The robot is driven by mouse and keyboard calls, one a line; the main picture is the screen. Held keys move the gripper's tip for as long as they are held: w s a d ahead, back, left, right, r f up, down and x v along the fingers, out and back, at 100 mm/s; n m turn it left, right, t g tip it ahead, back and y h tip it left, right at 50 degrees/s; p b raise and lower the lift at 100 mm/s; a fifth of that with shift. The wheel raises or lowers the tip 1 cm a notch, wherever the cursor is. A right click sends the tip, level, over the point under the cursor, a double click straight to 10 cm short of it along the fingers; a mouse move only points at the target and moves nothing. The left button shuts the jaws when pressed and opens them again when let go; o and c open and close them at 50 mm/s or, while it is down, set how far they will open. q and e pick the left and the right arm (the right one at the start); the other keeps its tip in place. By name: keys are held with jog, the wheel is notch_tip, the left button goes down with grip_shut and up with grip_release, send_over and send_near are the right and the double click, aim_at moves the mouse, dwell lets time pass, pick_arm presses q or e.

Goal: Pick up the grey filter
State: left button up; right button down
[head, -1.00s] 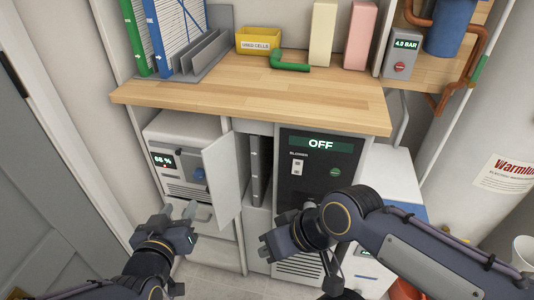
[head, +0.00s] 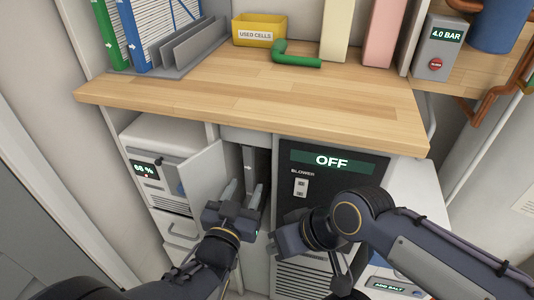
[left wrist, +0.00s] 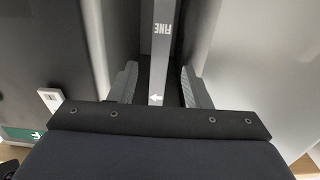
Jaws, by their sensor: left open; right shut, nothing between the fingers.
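The grey filter (head: 249,160) stands upright as a narrow panel in an open bay under the worktop. In the left wrist view the filter (left wrist: 162,40) has the word FINE and a white arrow on its edge. My left gripper (head: 243,190) is open in front of the bay. In the left wrist view its fingers (left wrist: 158,85) are on either side of the filter's edge, with visible gaps. My right gripper (head: 277,243) is shut and empty, low in front of the black blower panel. The filter's lower part is hidden behind my left gripper in the head view.
An open white door (head: 203,172) stands close left of the bay. The black blower panel (head: 330,185), reading OFF, is on its right. The wooden worktop (head: 250,100) overhangs above, with a yellow bin (head: 260,30), a green pipe (head: 295,58) and a grey rack (head: 190,45).

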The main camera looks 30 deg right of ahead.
aim_at(249, 182)
pick_arm(q)
jog(key=x, duration=0.4)
jog(key=shift+w+d+b, duration=0.2)
jog(key=shift+d+b, duration=0.1)
jog(key=shift+b, duration=0.05)
grip_shut()
